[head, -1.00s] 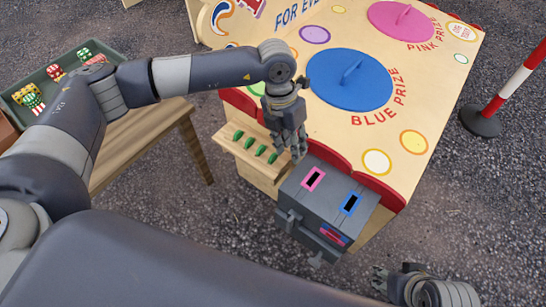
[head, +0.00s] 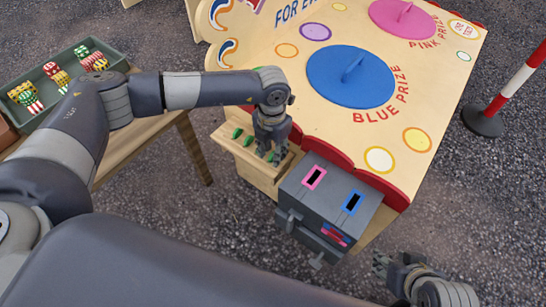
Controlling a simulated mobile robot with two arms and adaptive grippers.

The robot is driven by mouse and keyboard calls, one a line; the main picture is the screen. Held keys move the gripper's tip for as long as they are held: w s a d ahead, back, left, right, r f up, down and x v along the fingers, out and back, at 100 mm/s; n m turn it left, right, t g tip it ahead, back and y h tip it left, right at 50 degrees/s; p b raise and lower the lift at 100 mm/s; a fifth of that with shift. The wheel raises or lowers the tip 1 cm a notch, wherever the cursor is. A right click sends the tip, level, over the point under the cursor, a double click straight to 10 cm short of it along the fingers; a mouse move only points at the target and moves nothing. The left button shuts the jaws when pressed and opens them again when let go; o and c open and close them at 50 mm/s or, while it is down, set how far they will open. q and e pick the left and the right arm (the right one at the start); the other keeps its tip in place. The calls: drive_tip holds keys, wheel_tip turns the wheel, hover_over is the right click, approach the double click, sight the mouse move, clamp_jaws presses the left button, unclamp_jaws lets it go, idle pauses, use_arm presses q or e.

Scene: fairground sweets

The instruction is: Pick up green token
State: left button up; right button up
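Several small green tokens (head: 249,141) stand in a row in a light wooden rack (head: 232,146) at the front left edge of the game table. My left gripper (head: 269,158) points down over the right end of this row. Its fingers look apart, with a bit of green showing between them. The fingers and wrist hide part of the row, and I cannot tell whether they touch a token. My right gripper (head: 379,264) is low at the right, away from the rack, with its fingers apart and empty.
A grey box (head: 322,208) with pink-rimmed and blue-rimmed slots stands just right of the rack. The game table (head: 330,125) holds blue (head: 350,77) and pink (head: 402,19) lids. A green crate (head: 48,98) of striped items sits at the left. A striped post (head: 516,80) stands at the right.

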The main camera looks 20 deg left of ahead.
use_arm(q)
drive_tip(key=shift+f, duration=0.3)
clamp_jaws()
